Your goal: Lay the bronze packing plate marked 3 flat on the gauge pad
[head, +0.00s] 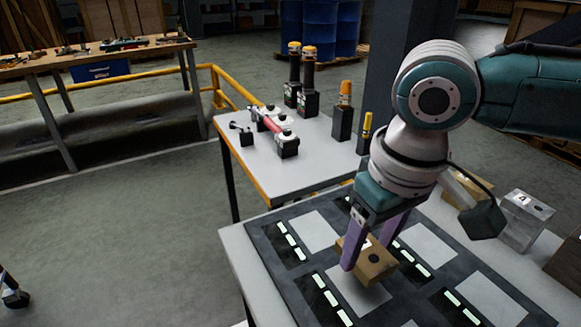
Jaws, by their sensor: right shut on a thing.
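My right gripper (367,246) points down, with its purple fingers shut on a bronze plate (378,268). The plate looks like a thick block with a dark round hole and a pale mark partly hidden by the gripper, so I cannot read its number. It is just over a pale square pad (357,293) on the dark mat (262,232). It looks slightly tilted, and I cannot tell whether it touches the pad. Which pale square is the gauge pad is not readable. My left gripper is not in view.
Other pale squares (320,231) and rows of light bars (290,240) lie on the mat.

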